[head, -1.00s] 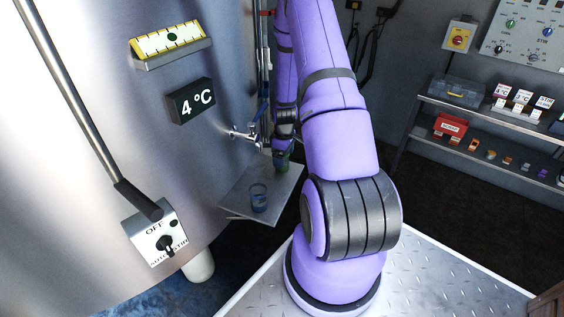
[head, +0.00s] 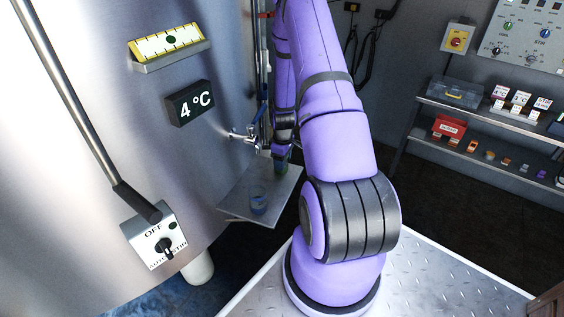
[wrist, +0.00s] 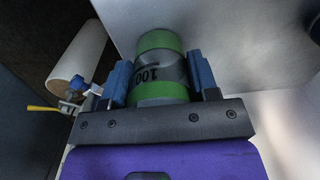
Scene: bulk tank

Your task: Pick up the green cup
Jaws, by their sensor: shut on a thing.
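The green cup (wrist: 158,92) shows in the wrist view as a green cylinder with a grey band marked "100". My gripper (wrist: 160,82) has its two blue fingers on either side of the cup and is shut on it. In the head view my gripper (head: 282,162) is small, at the far end of my arm, over the back of the metal shelf. The cup is mostly hidden there, with only a trace of green below the gripper. Whether the cup touches the shelf is too small to tell.
A tap (head: 243,136) sticks out of the tank just left of my gripper. A rack (head: 480,125) with boxes stands at the right.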

